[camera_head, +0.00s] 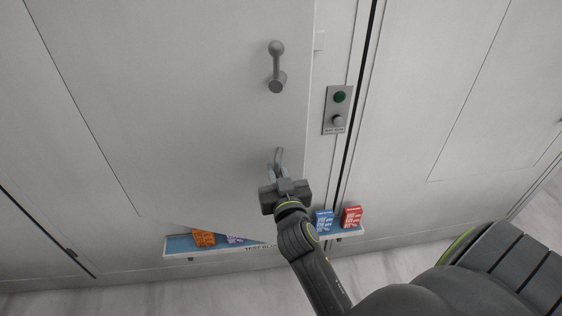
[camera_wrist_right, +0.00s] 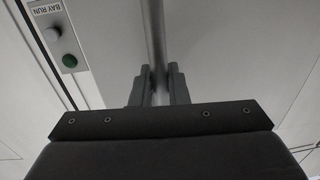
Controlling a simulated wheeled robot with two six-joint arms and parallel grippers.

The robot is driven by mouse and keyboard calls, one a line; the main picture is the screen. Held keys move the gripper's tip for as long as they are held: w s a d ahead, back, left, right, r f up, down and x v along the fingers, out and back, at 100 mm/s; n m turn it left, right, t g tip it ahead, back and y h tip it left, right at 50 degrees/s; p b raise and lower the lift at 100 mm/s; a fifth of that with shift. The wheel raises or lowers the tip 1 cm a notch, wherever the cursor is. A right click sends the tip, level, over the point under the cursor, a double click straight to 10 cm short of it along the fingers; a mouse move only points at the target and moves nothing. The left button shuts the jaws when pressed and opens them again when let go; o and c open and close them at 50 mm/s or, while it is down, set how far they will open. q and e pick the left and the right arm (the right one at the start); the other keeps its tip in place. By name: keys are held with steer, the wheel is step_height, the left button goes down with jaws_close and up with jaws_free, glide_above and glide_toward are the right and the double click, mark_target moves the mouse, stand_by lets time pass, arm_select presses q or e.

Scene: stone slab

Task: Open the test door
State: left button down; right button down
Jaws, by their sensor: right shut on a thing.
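The test door (camera_head: 200,120) is a large pale panel filling the middle of the head view. Its lower edge overlaps the shelf below, and a strip of frame shows along its right edge, so it looks somewhat ajar. A grey lever handle (camera_head: 276,66) is high on the door. Below it is a grey bar handle (camera_head: 279,155), whose lower part is hidden by my right gripper (camera_head: 278,182). In the right wrist view the bar handle (camera_wrist_right: 154,30) runs between the fingers of my right gripper (camera_wrist_right: 158,88), which is shut on it. My left gripper is not in view.
A panel (camera_head: 337,110) with a green lamp and a knob is right of the door. A blue-topped shelf (camera_head: 185,245) runs below, with orange and purple boxes left, blue (camera_head: 323,220) and red (camera_head: 352,216) boxes right, close to my right arm. Bare floor shows below.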

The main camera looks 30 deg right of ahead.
steer(key=shift+s+a, duration=0.2)
steer(key=shift+a, duration=0.05)
steer(key=c, duration=1.5)
jaws_free()
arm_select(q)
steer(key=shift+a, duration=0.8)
arm_select(e)
steer(key=shift+r, duration=0.15)
steer(key=shift+r, duration=0.35)
steer(key=p, duration=0.1)
glide_toward(271, 127)
steer(key=x, duration=0.4)
steer(key=shift+w, duration=0.35)
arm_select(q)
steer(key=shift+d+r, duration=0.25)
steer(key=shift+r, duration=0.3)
arm_select(e)
steer(key=shift+d, duration=0.1)
steer(key=shift+c, duration=0.2)
